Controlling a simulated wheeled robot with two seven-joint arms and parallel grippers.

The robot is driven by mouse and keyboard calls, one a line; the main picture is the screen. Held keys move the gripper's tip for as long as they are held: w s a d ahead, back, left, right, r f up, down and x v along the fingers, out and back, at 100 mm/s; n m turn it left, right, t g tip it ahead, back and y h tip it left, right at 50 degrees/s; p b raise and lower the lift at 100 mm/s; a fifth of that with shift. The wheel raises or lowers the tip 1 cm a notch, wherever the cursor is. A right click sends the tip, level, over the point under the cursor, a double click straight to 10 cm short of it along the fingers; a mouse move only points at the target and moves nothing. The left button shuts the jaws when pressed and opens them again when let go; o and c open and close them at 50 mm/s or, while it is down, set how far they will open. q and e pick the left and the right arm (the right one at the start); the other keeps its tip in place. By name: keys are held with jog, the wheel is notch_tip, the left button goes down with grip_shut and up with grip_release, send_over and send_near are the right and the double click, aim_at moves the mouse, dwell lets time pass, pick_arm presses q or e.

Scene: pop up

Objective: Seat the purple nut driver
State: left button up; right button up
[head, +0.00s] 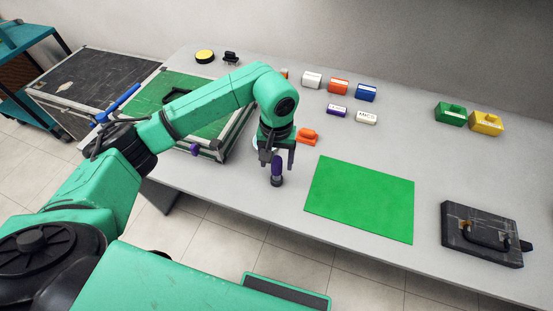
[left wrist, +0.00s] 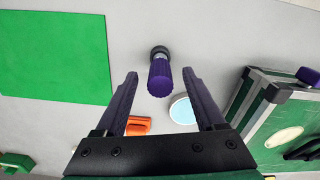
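The purple nut driver (head: 277,166) stands upright on the grey table, near its front edge, with its dark end (head: 277,181) down. In the left wrist view its purple handle (left wrist: 160,77) is in line with the gap between my fingers. My left gripper (head: 277,153) is open, points down over the handle, and holds nothing. In the left wrist view the two fingertips (left wrist: 160,74) are on either side of the handle, apart from it. How deep the handle reaches between the fingers is unclear. My right gripper shows in neither view.
A green-lined case (head: 205,122) lies left of the driver, partly behind my left arm. An orange block (head: 307,136) and a light blue disc (left wrist: 183,110) are close by. A green mat (head: 360,198) lies right, then a black case (head: 480,235). Several coloured blocks stand farther back.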

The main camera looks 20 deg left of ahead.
pick_arm(q)
notch_tip(320, 180, up, 15)
jog(key=b, duration=0.1)
jog(key=shift+f+b, duration=0.2)
jog(key=shift+b, duration=0.1)
dwell(0.4)
